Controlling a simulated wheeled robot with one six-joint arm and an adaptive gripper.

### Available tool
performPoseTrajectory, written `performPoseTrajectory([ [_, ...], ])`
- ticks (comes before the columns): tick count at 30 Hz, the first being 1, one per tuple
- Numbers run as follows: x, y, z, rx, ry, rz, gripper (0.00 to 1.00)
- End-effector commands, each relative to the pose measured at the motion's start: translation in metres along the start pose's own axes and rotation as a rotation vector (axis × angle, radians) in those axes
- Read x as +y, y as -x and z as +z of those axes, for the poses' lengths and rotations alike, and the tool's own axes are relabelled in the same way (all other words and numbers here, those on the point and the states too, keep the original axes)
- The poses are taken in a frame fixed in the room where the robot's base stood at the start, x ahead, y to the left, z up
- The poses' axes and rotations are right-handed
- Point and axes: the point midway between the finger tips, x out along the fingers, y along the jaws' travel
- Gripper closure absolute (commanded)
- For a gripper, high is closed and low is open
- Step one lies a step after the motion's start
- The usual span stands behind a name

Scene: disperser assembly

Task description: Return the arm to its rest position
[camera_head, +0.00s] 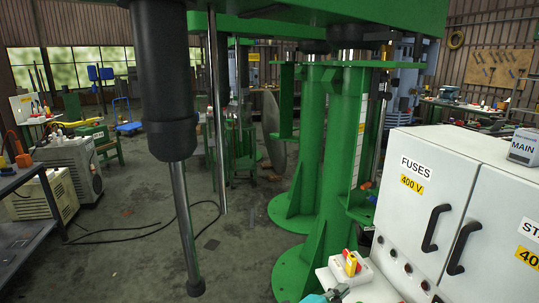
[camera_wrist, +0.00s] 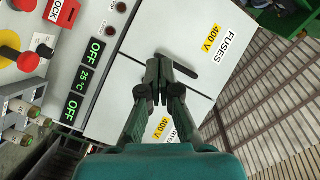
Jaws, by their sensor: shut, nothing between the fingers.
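My gripper (camera_wrist: 158,72) is shut and empty in the wrist view, its dark fingertips together. It appears in front of the white control cabinet (camera_wrist: 190,22), with its fingers overlapping the cabinet door in the picture; I cannot tell how far apart they are. In the head view only a small teal piece of my arm shows at the bottom edge, near the cabinet's lower left. The rest of my arm is hidden or out of frame.
The cabinet (camera_head: 464,160) with dark handles fills the right of the head view. A red-and-yellow switch (camera_head: 350,263) sits beside it. Green columns (camera_head: 340,190) and a hanging black-and-steel shaft (camera_head: 185,225) stand ahead. The floor (camera_head: 130,265) at left is mostly clear, with a cable.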

Motion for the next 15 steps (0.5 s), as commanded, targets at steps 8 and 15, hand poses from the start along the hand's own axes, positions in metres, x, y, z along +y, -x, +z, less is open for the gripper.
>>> performPoseTrajectory([
  [8, 0.120, 0.015, 0.010, -0.247, 0.362, -0.049, 1.00],
  [15, 0.205, 0.051, -0.001, -0.440, 0.605, -0.133, 1.00],
])
